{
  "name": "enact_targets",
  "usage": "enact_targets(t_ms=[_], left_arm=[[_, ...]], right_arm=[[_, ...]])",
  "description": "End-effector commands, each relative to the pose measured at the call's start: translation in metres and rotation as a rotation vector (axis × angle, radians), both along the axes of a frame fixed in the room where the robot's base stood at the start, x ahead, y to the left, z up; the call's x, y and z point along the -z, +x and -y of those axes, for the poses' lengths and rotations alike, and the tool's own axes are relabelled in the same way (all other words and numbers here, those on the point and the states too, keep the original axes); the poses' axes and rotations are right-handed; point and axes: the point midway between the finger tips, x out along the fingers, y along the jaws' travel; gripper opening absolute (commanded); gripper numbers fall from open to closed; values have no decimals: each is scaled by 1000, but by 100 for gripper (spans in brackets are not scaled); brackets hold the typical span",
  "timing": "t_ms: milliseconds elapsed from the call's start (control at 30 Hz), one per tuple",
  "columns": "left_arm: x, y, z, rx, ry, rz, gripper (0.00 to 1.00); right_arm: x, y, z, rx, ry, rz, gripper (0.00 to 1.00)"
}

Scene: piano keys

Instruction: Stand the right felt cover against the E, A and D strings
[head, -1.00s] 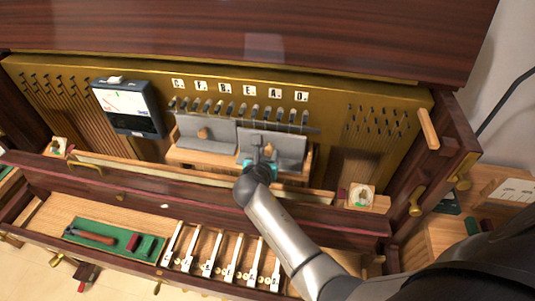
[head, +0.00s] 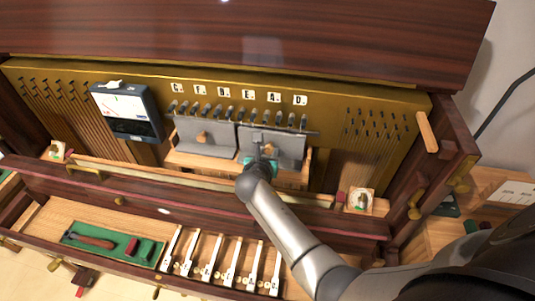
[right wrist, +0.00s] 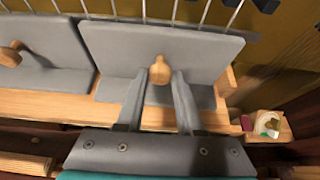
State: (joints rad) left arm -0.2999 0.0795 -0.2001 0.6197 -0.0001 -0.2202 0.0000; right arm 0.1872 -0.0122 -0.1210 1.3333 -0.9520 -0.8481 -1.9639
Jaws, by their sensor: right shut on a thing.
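The right felt cover (head: 285,145) is a grey panel with a wooden knob (right wrist: 160,70). It stands leaning back before the strings under the E, A and D labels, and the strings show above its top edge. In the right wrist view, the right cover (right wrist: 205,55) shows its grey foot low on the wooden ledge. My right gripper (head: 264,161) is shut on its knob, one finger on each side; it also shows in the right wrist view (right wrist: 160,78). Whether the panel's back touches the strings is hidden. My left gripper is out of view.
The left felt cover (head: 205,136) stands just left of the right one. A dark meter (head: 128,112) is further left. A wooden rail (head: 150,176) runs in front. Below, a drawer holds several keys (head: 232,262) and a green tool tray (head: 75,236).

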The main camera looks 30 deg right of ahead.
Motion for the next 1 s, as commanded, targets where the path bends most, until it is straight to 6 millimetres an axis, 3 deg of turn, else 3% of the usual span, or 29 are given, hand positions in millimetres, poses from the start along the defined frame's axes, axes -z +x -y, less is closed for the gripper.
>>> enact_targets(t_ms=[533,567,867,1000], left_arm=[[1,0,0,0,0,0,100],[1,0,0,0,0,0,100],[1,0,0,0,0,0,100],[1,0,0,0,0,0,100]], right_arm=[[-1,10,7,-1,-1,3,0],[-1,10,7,-1,-1,2,37],[0,9,6,-1,0,1,71],[0,9,6,-1,0,0,71]])
